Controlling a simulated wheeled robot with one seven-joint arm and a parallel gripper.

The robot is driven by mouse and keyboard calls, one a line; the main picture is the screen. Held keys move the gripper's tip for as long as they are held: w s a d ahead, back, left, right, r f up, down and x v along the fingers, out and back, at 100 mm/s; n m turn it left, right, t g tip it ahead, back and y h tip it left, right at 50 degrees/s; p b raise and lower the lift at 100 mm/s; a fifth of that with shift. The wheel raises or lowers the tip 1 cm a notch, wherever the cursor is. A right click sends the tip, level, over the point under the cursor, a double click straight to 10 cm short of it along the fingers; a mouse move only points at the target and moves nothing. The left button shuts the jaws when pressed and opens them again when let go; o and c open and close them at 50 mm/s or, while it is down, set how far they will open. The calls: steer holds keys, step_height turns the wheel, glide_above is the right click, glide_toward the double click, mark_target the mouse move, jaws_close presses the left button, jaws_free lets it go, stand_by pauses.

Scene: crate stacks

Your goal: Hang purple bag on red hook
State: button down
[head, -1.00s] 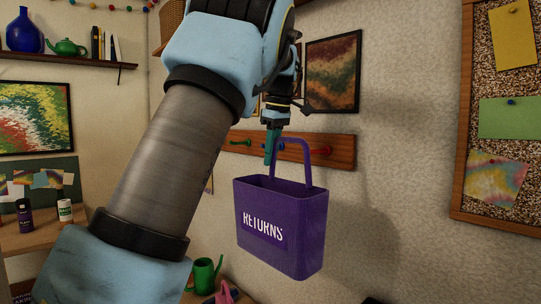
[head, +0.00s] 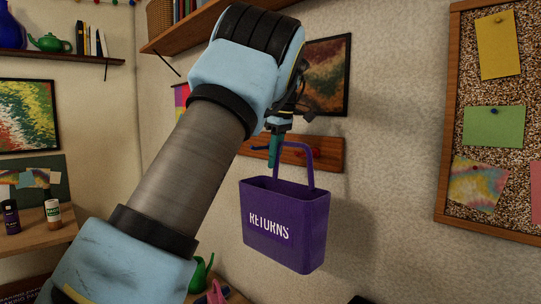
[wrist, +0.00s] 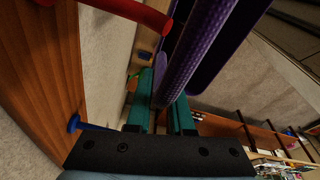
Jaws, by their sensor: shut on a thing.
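The purple bag (head: 285,228), marked RETURNS, hangs upright from my gripper (head: 274,150) in front of the wall. My gripper's teal fingers are shut on its handle, which also runs between them in the wrist view (wrist: 196,58). The red hook (head: 316,154) is on the wooden rail, just right of the handle and partly hidden by it. In the wrist view the red hook (wrist: 128,11) reaches in from the upper left, its tip close beside the handle. I cannot tell whether they touch.
The wooden hook rail (head: 331,153) also carries a blue hook (head: 259,147), left of my gripper. A framed picture (head: 326,75) hangs above the rail. A cork board (head: 455,150) is to the right. A green watering can (head: 200,272) stands below the bag.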

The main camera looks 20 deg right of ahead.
steer(key=shift+w+d+f+p, duration=0.25)
steer(key=shift+w+d+p, duration=0.15)
steer(key=shift+d, duration=0.35)
steer(key=shift+w+d+f+p, duration=0.25)
steer(key=shift+w+d+p, duration=0.15)
steer(key=shift+d, duration=0.3)
steer(key=shift+w+d+f+p, duration=0.3)
steer(key=shift+d+p, duration=0.1)
steer(key=shift+d, duration=0.35)
steer(key=c, duration=0.7)
jaws_free()
